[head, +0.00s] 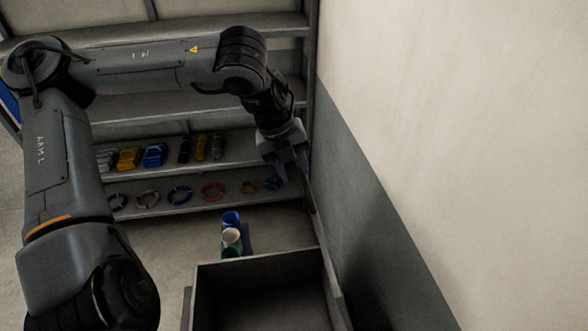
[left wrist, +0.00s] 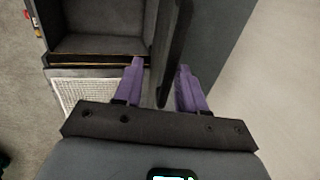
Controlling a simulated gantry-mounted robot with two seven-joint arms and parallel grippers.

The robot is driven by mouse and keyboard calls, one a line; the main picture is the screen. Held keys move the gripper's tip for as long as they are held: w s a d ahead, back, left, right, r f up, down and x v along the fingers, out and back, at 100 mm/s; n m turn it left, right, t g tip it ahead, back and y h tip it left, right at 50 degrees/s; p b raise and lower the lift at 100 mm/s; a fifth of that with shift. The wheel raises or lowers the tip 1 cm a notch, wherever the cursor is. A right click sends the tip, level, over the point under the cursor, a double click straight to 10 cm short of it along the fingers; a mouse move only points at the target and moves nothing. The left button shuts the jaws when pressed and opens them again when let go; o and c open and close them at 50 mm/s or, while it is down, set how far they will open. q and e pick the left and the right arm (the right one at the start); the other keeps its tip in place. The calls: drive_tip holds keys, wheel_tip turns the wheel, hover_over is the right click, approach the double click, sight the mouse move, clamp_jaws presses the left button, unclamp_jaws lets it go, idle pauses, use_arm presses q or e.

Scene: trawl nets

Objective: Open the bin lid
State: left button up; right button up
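The grey bin (head: 262,263) stands at the bottom of the head view with its top open, and I see into its dark inside. Its lid (head: 333,285) looks like a thin dark panel standing steeply along the bin's right side, near the wall. In the left wrist view the bin (left wrist: 100,45) is at the upper left and the lid (left wrist: 174,45) runs down edge-on. My left gripper (head: 292,170) is open at the lid's far end. In the left wrist view its purple fingers (left wrist: 160,65) are spread on either side of the panel, with gaps showing. My right gripper is out of view.
A shelf rack (head: 180,163) behind holds colored packs and several rings. Containers with blue (head: 231,217), white (head: 231,236) and green tops stand behind the bin. A wall (head: 480,130) closes off the right. A white mesh (left wrist: 85,97) lies beside the bin.

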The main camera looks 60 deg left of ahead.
use_arm(q)
drive_tip(key=v, duration=1)
drive_tip(key=shift+b, duration=0.45)
